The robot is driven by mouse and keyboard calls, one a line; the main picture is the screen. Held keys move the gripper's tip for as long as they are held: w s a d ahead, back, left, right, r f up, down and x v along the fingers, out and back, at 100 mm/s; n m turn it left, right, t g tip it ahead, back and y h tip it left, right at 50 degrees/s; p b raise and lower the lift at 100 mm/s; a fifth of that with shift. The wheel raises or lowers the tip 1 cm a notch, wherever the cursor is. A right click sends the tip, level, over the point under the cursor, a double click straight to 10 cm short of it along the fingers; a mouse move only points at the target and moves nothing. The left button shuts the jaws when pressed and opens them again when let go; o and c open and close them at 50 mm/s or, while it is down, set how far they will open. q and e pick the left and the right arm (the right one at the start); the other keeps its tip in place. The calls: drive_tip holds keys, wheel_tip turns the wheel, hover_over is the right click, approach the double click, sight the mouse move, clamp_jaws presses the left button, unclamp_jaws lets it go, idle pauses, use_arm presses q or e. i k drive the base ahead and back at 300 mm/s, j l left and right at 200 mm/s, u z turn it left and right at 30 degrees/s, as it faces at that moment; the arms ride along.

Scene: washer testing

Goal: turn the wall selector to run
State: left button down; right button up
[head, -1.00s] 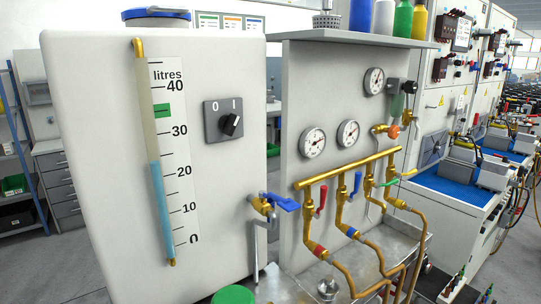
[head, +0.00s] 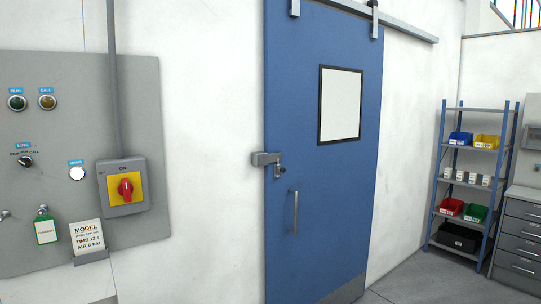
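A grey wall panel (head: 130,80) shows at the left of the head view. On it, a small black selector knob (head: 25,161) sits under a blue label reading LINE, with small position words above it that are hard to read. A larger red rotary switch (head: 125,188) on a yellow plate, marked ON above, sits in a grey box at the panel's right. Neither of my grippers is in view.
A blue sliding door (head: 300,90) with a handle stands right of the panel. A shelf rack (head: 444,165) with coloured bins and grey drawers (head: 522,238) stand at the right. Indicator lights (head: 47,102), a model card (head: 87,236) and a green tag (head: 46,231) are on the panel.

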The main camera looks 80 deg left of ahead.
sight(26, 162)
drive_tip(key=u, duration=3.9)
drive_tip(key=i+l+z, duration=0.2)
drive_tip(key=i+l, duration=0.2)
drive_tip(key=i, duration=0.15)
